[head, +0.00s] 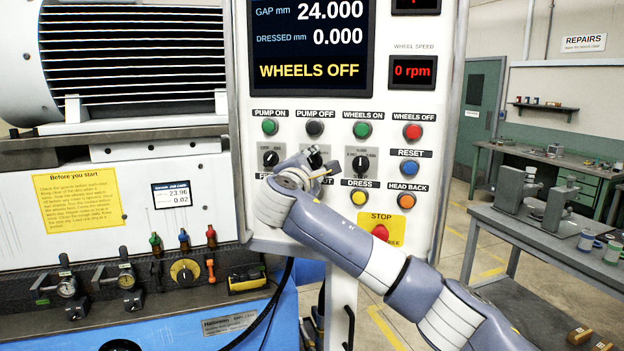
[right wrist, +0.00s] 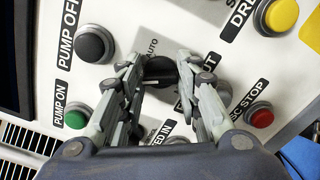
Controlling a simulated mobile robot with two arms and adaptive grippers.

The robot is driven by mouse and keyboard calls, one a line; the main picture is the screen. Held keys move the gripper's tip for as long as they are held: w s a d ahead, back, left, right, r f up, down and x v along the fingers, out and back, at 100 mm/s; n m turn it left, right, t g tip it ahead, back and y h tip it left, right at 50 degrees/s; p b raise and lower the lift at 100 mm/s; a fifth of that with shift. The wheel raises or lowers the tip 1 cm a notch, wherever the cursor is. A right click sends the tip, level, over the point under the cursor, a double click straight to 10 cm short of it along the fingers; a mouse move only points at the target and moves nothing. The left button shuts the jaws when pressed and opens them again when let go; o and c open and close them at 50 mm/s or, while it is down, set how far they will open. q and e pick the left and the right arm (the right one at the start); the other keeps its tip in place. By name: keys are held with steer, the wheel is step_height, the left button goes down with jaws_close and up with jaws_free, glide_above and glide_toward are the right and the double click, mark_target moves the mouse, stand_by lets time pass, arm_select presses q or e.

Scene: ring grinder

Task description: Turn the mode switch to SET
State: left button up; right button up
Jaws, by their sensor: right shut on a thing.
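The mode switch is a black rotary knob (right wrist: 160,69) on a grey plate marked AUTO in the right wrist view. The fingers of my right gripper (right wrist: 158,82) are closed on it from both sides. No SET label can be read, and I cannot tell where the knob points. My left gripper is not in view.
Pump and wheel buttons sit just above, including the black PUMP OFF button (head: 314,128). A left rotary knob (head: 270,158) and a right rotary knob (head: 361,164) flank my gripper. The display (head: 311,45) reads WHEELS OFF.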

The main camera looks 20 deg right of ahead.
steer(key=m+b, duration=0.3)
steer(key=shift+f, duration=0.35)
steer(key=shift+r+m+b, duration=0.1)
steer(key=shift+m+b, duration=0.75)
steer(key=shift+m, duration=0.35)
steer(key=shift+c, duration=0.2)
steer(key=o, duration=1.1)
steer(key=shift+r, duration=0.1)
steer(key=v, duration=1.2)
